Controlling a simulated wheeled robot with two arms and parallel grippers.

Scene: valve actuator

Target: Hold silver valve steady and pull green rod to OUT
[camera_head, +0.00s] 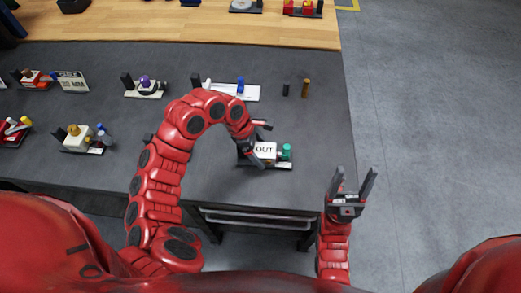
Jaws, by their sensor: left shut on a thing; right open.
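The valve unit stands on a dark base (270,164) near the table's front right edge. Its white label plate reads OUT (265,149). The green rod end (286,152) sticks out on the right of the plate. My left gripper (262,138) reaches over from the left and is shut on the valve unit at its left and back side. The silver valve itself is mostly hidden behind my fingers and the plate. My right gripper (355,184) is open and empty, fingers pointing up the picture, off the table's right edge and apart from the green rod.
The dark table (215,180) holds other valve units: a white one with a blue knob (240,86), a purple-knobbed one (145,83), and several at the left. Two small pegs, one dark (286,89) and one brown (306,88), stand behind. Table around the green rod is clear.

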